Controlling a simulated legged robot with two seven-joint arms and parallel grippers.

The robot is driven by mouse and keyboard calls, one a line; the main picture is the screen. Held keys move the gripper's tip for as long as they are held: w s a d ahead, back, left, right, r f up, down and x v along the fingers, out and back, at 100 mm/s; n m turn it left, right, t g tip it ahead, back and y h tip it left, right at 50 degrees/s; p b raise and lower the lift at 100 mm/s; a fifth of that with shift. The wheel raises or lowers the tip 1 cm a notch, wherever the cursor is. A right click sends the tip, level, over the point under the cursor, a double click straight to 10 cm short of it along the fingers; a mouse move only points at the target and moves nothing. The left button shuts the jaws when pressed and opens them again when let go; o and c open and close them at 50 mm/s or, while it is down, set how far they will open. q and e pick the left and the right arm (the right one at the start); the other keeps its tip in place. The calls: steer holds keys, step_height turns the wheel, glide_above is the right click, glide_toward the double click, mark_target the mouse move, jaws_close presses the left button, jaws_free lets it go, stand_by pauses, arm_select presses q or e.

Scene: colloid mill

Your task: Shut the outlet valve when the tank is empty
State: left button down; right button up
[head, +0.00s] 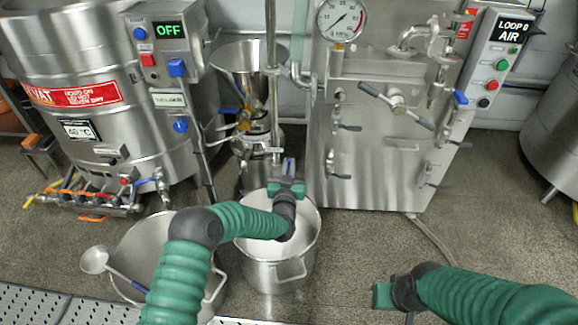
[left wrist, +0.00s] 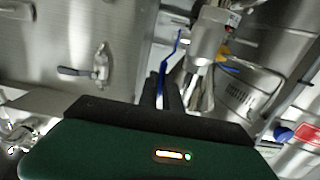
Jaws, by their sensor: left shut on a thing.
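The colloid mill (head: 245,125) stands at the centre back with a steel hopper (head: 238,60) on top. My left gripper (head: 288,182) is in front of the mill, above a steel pot. It is shut on a blue lever (left wrist: 164,72), which rises from between the dark fingers in the left wrist view. The lever's valve body is mostly hidden by the gripper in the head view. I cannot make out the hopper's bottom. My right gripper (head: 384,295) is low at the right, away from the mill; its fingers are not clear.
The steel pot (head: 276,273) stands under my left gripper. A wider pot (head: 140,240) with a ladle (head: 97,260) is left of it. A vat (head: 75,60) with a panel reading OFF is at left, a steel machine (head: 375,160) with a gauge at right. Floor at right front is clear.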

arm_select(q)
steer(key=shift+f, duration=0.1)
steer(key=shift+s+f+t+b, duration=0.55)
steer(key=shift+t+b, duration=0.6)
steer(key=shift+b, duration=1)
steer(key=shift+s+f+t+b, duration=0.5)
steer(key=shift+t+b, duration=0.7)
steer(key=shift+b, duration=0.9)
steer(key=shift+s+f+t+b, duration=0.55)
steer(key=shift+t+b, duration=0.6)
steer(key=shift+b, duration=1)
steer(key=c, duration=1.5)
jaws_free()
steer(key=shift+r, duration=0.1)
steer(key=p, duration=0.4)
glide_toward(289, 165)
steer(key=shift+f+v, duration=0.2)
steer(key=shift+v, duration=0.95)
